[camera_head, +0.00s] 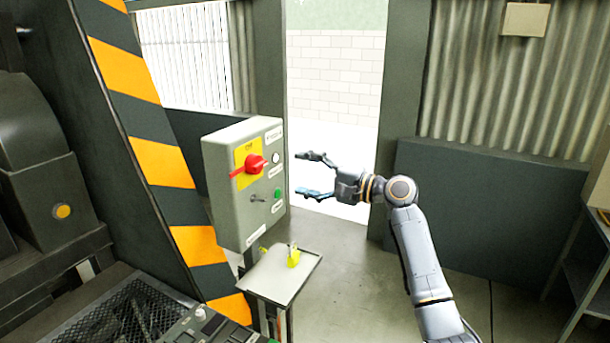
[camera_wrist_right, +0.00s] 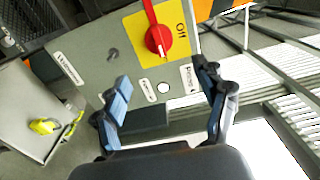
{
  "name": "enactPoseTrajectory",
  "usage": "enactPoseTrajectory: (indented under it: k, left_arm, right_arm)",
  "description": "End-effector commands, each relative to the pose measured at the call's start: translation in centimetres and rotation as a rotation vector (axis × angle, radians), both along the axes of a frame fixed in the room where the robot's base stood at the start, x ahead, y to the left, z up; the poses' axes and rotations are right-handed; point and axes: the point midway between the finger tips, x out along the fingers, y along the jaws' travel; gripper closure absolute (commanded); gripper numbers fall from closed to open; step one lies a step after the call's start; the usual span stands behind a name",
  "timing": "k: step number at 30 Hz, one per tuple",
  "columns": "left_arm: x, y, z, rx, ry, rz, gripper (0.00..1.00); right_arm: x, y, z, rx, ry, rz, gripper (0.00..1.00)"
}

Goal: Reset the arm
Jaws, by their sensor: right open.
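My right gripper (camera_head: 316,175) is open and empty, in front of the doorway and to the right of the grey control box (camera_head: 225,205). In the right wrist view its two fingers (camera_wrist_right: 165,100) stand apart, with the box behind them. The box carries a red rotary switch (camera_head: 250,165) on a yellow plate; the wrist view also shows the red switch (camera_wrist_right: 158,38) and the word "Off" beside it. A gap shows between the gripper and the box in the head view. My left gripper is not in view.
A small grey tray (camera_head: 262,290) below the box holds a yellow padlock-like item (camera_head: 293,257). A striped orange and black post (camera_head: 150,135) stands left of the box. Dark machinery fills the left. A dark panel (camera_head: 480,210) stands behind my right arm. Open floor lies below the doorway.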

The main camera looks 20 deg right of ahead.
Motion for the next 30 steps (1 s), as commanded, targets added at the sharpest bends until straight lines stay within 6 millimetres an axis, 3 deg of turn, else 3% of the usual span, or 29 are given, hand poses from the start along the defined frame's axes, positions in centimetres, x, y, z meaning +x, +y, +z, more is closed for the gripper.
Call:
enactPoseTrajectory:
  k: [11, 14, 17, 20, 23, 26, 30]
  left_arm:
    - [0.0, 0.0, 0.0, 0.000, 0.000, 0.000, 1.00]
    - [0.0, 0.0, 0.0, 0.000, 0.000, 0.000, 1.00]
    - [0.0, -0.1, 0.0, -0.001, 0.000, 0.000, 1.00]
    - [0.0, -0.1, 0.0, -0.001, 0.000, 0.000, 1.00]
    - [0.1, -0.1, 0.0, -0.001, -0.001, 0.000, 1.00]
    - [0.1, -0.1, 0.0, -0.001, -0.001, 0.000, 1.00]
    - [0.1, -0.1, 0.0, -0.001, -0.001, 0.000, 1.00]
  right_arm:
    - [0.0, 0.0, -0.1, -0.001, 0.000, 0.000, 0.28]
    - [-0.2, 0.5, -1.3, -0.031, 0.012, 0.003, 0.28]
    - [-1.1, 2.0, -4.9, -0.126, 0.038, 0.016, 0.28]
    - [-3.2, 4.3, -10.7, -0.290, 0.078, 0.045, 0.28]
    - [-6.6, 6.6, -17.4, -0.491, 0.120, 0.092, 0.28]
    - [-10.9, 8.6, -23.4, -0.689, 0.156, 0.155, 0.28]
    - [-18.7, 10.5, -30.6, -0.966, 0.199, 0.265, 0.28]
